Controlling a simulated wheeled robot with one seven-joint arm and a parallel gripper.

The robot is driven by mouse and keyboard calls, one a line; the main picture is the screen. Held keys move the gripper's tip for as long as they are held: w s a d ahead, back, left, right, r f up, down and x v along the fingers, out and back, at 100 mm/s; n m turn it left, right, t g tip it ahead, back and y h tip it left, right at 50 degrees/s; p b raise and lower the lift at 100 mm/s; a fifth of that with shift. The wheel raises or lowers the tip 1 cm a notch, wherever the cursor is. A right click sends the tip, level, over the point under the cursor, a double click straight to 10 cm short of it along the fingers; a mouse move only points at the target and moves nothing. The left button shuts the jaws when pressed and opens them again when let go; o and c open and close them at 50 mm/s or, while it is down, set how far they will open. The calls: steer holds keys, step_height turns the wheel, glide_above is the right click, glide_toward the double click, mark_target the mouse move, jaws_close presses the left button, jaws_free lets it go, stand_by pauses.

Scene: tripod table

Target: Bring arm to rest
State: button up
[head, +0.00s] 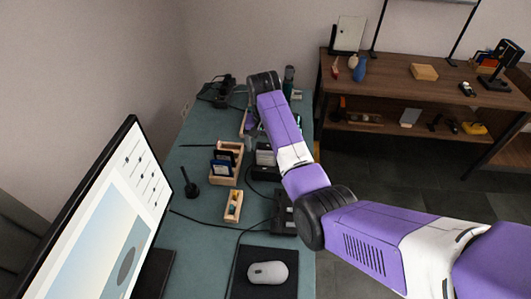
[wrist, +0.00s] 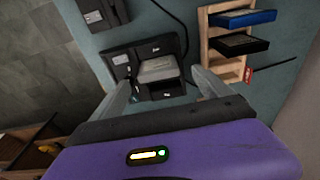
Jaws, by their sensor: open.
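My arm reaches out over the teal desk (head: 190,150) in the head view, toward its far end. In that view my gripper is mostly hidden behind my arm. In the wrist view my gripper (wrist: 162,82) is open, with its two pale fingers spread apart and nothing held between them. Beyond the fingertips a black device with a grey block (wrist: 158,68) lies on the desk. How far the fingertips are above it I cannot tell.
A wooden organizer (head: 238,150) with dark and blue items stands left of my arm; it shows in the wrist view too (wrist: 215,60). A monitor (head: 105,215), a mouse (head: 267,272) and a small wooden tray (head: 233,207) are nearer. A brown shelf (head: 395,85) stands at right.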

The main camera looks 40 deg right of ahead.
steer(key=shift+s+r, duration=0.1)
steer(key=shift+r, duration=0.5)
